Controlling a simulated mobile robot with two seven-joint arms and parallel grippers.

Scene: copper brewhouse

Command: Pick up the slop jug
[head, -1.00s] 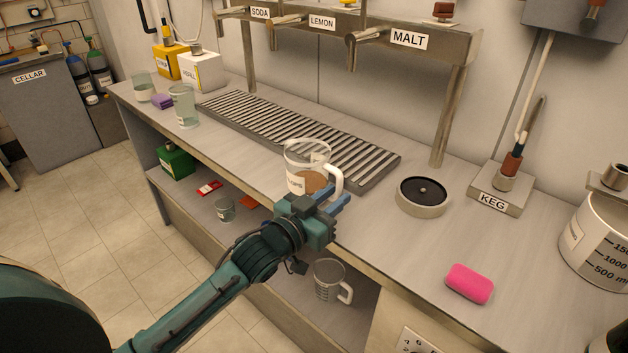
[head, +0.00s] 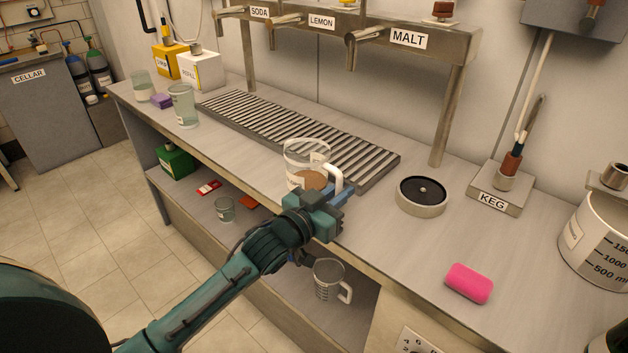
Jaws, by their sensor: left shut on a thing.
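The slop jug (head: 306,160) is a clear jug with a white handle, a label and brown liquid low inside. It stands upright on the counter at the front edge of the drip tray. My left gripper (head: 336,193) is at the handle on the jug's right side, shut on it. My right gripper is not in this view.
The slatted drip tray (head: 376,181) lies behind the jug, under the taps. A round black-topped rinser (head: 422,195) and a pink sponge (head: 469,283) are to the right.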

